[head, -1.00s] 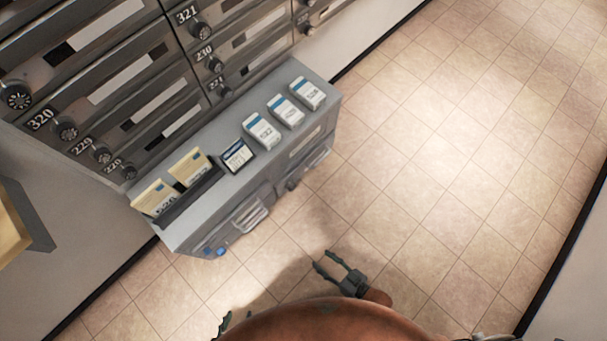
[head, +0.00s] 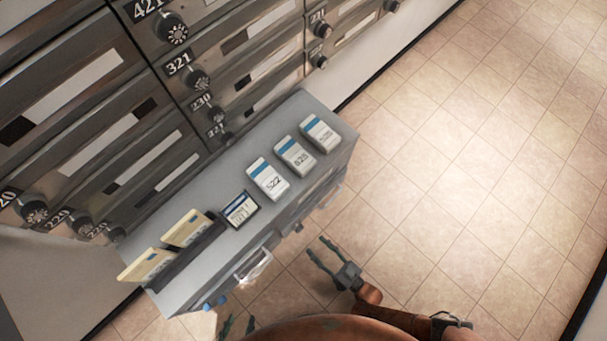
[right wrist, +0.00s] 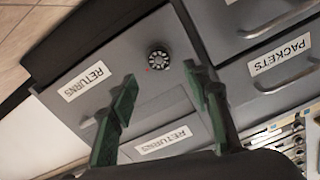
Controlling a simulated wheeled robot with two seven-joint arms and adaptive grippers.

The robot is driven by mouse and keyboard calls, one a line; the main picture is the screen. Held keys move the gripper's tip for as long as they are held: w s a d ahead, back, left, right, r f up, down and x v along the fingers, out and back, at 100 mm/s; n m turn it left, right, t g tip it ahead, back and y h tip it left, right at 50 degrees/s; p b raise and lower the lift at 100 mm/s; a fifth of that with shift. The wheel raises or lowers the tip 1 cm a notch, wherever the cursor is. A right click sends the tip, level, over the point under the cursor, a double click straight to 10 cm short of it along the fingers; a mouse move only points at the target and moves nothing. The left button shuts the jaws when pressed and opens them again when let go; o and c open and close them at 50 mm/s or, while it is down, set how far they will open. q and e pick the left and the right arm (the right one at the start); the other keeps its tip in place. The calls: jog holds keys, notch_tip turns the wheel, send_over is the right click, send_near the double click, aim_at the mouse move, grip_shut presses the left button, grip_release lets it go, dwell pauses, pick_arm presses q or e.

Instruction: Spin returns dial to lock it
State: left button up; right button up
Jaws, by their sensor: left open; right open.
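The returns dial (right wrist: 158,60) is a small dark round knob with pale marks on a grey door in the right wrist view. White labels reading RETURNS (right wrist: 86,82) sit beside and below it. My right gripper (right wrist: 162,80) is open, with its green fingers to either side of the dial in the picture; I see no contact. In the head view my right gripper (head: 318,248) hangs in front of the grey cabinet (head: 207,262). My left gripper (head: 238,324) is open and empty at the bottom edge, partly hidden by my body. I cannot make out the dial surely in the head view.
Boxes (head: 268,180) and yellow envelopes (head: 148,264) stand on the cabinet top. Mailboxes with dials (head: 172,29) line the wall behind. Tiled floor (head: 450,180) to the right is clear.

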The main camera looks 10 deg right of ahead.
aim_at(300, 229)
jog(key=b+x, duration=0.1)
jog(key=x, duration=0.7)
jog(key=shift+b, duration=0.35)
jog(key=shift+d, duration=0.1)
jog(key=c, duration=1.1)
